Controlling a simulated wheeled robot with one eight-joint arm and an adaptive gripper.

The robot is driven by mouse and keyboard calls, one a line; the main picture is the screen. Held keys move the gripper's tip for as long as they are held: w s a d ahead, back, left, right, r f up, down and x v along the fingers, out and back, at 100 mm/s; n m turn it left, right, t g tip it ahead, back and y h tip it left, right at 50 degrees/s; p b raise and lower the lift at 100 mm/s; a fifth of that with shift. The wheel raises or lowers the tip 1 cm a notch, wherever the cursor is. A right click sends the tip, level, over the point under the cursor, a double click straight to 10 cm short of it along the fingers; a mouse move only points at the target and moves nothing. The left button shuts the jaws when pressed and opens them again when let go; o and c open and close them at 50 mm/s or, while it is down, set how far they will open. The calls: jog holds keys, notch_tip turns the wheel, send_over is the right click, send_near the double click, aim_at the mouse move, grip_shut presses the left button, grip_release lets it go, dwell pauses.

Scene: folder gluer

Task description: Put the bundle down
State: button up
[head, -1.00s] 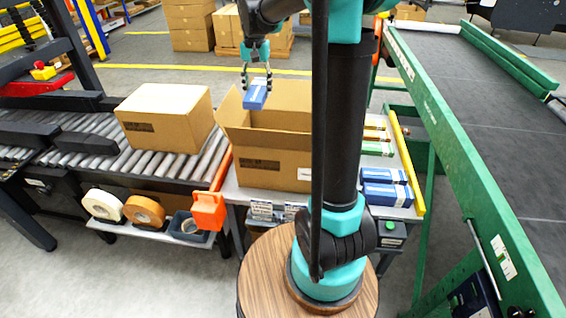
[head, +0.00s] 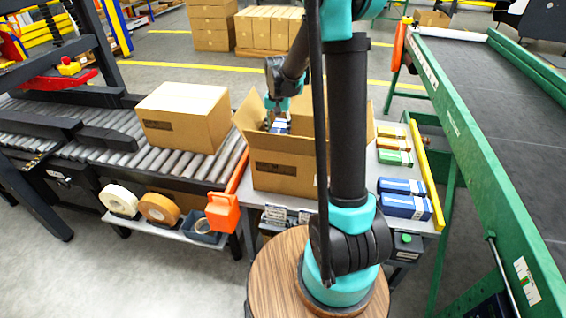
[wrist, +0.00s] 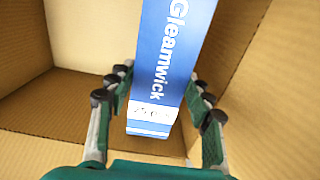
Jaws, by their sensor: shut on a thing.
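The bundle is a blue and white pack (wrist: 168,65) with "Gleamwick" printed on it. In the wrist view it sits between the fingers of my gripper (wrist: 158,100), which is shut on it. In the head view my gripper (head: 277,108) reaches down through the top of an open cardboard box (head: 285,170), and the bundle (head: 280,126) shows just inside the box mouth. In the wrist view the box's inner walls and part of its floor surround it. My arm's column hides the box's right side in the head view.
Blue packs (head: 405,206), a green pack (head: 395,158) and orange packs (head: 391,132) lie on the grey table right of the box. A closed carton (head: 185,117) stands on the roller conveyor (head: 110,152) at left. A green-framed belt (head: 500,110) runs along the right.

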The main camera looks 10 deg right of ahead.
notch_tip(320, 180, down, 14)
dwell(0.6)
jog(key=shift+f, duration=0.6)
jog(key=o, duration=1.3)
jog(key=shift+r, duration=0.1)
notch_tip(320, 180, up, 13)
jog(key=shift+r, duration=0.1)
